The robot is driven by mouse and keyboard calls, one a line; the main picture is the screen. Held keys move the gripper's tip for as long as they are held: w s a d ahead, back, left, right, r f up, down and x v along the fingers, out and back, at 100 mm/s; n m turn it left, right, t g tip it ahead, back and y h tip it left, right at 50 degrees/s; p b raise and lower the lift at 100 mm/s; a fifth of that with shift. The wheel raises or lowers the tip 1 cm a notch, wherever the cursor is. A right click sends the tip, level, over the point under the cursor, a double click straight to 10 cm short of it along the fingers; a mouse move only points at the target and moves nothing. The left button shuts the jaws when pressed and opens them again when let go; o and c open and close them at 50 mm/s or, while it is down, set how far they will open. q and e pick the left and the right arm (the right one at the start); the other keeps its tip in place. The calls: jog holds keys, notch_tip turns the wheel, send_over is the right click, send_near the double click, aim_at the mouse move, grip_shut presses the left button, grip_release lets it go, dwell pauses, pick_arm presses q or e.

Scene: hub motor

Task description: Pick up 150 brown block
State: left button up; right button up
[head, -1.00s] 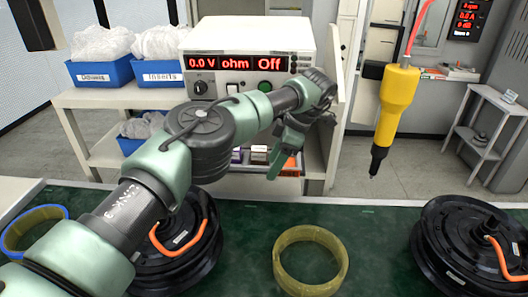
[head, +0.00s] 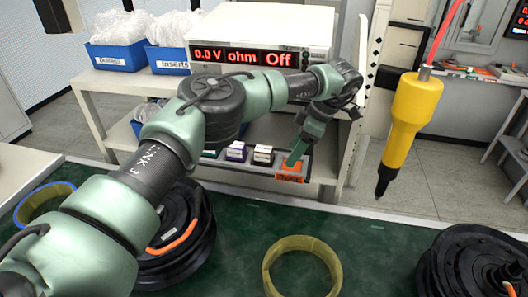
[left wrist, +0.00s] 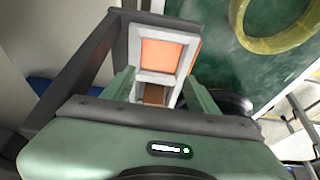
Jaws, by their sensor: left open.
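My left gripper (head: 297,155) is open and reaches down over the small blocks on the lower shelf in the head view. In the left wrist view its two fingers (left wrist: 160,98) stand on either side of a brown patch (left wrist: 154,95), probably the brown block's face, just below a white-framed orange block (left wrist: 160,55). In the head view a dark brownish block with a white top (head: 263,155) sits left of the gripper, by a purple one (head: 236,152). The orange block (head: 292,170) is at the right end. No number is readable. My right gripper is not in view.
A dark holder wall (left wrist: 85,65) runs close beside the fingers. The ohm meter (head: 262,40) and blue bins (head: 115,57) stand on the shelf above. A yellow screwdriver (head: 410,120) hangs at right. Motors (head: 175,245) and a yellow ring (head: 302,268) lie on the green bench.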

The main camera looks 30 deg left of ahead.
aim_at(267, 149)
pick_arm(q)
jog(key=shift+s+a+r, duration=0.1)
jog(key=shift+s+a, duration=0.05)
jog(key=shift+a, duration=0.9)
jog(key=shift+s+a+p, duration=0.1)
jog(key=shift+a+p, duration=0.4)
jog(key=a+p, duration=0.1)
jog(key=a, duration=0.1)
jog(key=s+a, duration=0.1)
jog(key=a, duration=0.1)
jog(key=shift+p, duration=0.35)
jog(key=shift+s+a+f+p, duration=0.15)
jog(key=shift+f+p, duration=0.15)
jog(key=shift+f, duration=0.05)
jog(key=shift+a+f, duration=0.1)
jog(key=shift+f, duration=0.3)
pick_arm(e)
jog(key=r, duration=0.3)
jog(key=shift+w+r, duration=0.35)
pick_arm(q)
jog(key=shift+c, duration=1.2)
grip_shut()
